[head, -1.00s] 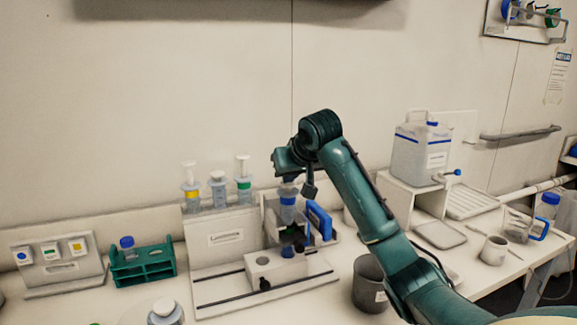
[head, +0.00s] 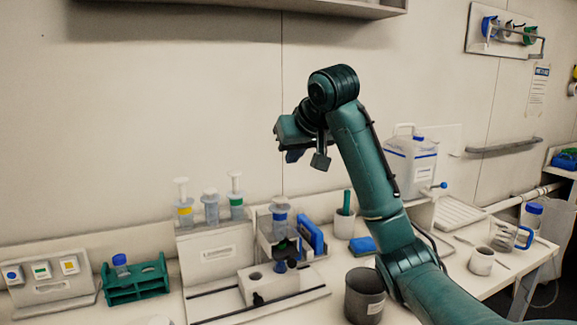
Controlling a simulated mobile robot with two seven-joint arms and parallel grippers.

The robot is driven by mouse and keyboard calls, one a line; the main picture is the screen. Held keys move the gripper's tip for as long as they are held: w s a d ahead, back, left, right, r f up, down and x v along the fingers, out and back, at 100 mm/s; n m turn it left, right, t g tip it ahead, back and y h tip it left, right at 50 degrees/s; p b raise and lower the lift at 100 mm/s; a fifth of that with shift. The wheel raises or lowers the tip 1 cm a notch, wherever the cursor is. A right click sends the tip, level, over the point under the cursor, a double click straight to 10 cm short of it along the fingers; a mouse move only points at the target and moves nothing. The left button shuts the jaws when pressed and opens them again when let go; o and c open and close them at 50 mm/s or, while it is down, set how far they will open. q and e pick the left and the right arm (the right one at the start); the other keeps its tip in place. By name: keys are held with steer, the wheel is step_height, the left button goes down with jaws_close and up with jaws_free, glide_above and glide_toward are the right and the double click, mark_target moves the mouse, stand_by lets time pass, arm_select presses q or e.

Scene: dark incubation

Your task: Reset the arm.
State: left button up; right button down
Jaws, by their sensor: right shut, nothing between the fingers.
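My right arm comes in from the lower right in the head view. Its gripper (head: 305,158) hangs above the bench, shut and empty, and apart from everything below it. Beneath it a blue-capped bottle (head: 280,218) stands in a holder on the white station (head: 210,270), with a blue plate (head: 311,235) beside it. My left gripper is not in view.
Several syringe-like items stand on a rack (head: 184,203) at the station's back. A green tube rack (head: 136,283) and a button panel (head: 45,283) are at left. A grey beaker (head: 364,297) stands close to my arm. A white jug (head: 411,160) is behind it. A wall shelf (head: 350,8) hangs above.

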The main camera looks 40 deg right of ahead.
steer(key=shift+s+r, duration=0.1)
steer(key=shift+s, duration=0.05)
stand_by(0.4)
